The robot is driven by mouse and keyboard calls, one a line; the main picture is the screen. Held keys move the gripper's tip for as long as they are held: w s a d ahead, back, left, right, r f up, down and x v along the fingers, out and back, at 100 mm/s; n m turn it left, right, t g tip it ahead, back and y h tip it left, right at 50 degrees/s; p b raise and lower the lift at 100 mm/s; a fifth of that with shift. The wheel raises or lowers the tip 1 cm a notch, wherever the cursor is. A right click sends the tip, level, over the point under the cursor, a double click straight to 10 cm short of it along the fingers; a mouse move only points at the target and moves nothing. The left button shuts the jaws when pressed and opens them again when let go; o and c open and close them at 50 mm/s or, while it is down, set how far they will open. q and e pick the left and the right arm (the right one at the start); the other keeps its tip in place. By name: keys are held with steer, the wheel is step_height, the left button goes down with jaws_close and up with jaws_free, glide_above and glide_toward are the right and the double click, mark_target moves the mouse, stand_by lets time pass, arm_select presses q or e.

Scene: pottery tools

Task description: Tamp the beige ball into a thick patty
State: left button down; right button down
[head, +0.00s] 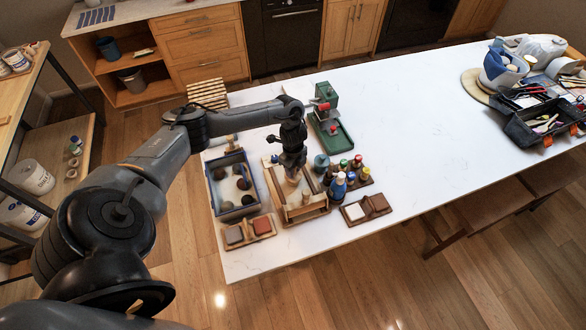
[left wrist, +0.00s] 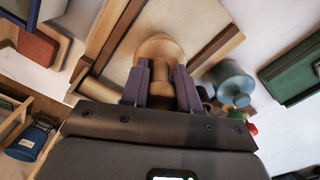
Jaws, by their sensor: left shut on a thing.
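My left gripper (head: 291,168) points down over a wooden-framed board (head: 313,214) near the table's front left. In the left wrist view its two fingers (left wrist: 160,82) are shut on a light wooden tamper (left wrist: 158,50) with a round, wide end. The tamper is over the pale surface of the framed board, which also shows in that view (left wrist: 204,22). I cannot tell whether the tamper touches anything below it. The beige ball cannot be made out; the tamper and gripper hide that part of the board. My right gripper is not in view.
A blue-rimmed tray with dark lumps (head: 238,212) stands left of the board. A green press (head: 333,130) stands behind it. Several small bottles (head: 357,162) and a blue-grey jar (left wrist: 232,83) are to the right. The table's middle is clear.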

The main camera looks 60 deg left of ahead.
arm_select(q)
steer(key=shift+f+b, duration=0.35)
steer(key=shift+f, duration=0.2)
steer(key=shift+f, duration=0.4)
stand_by(0.6)
steer(key=shift+r+p, duration=0.75)
steer(key=shift+r, duration=0.2)
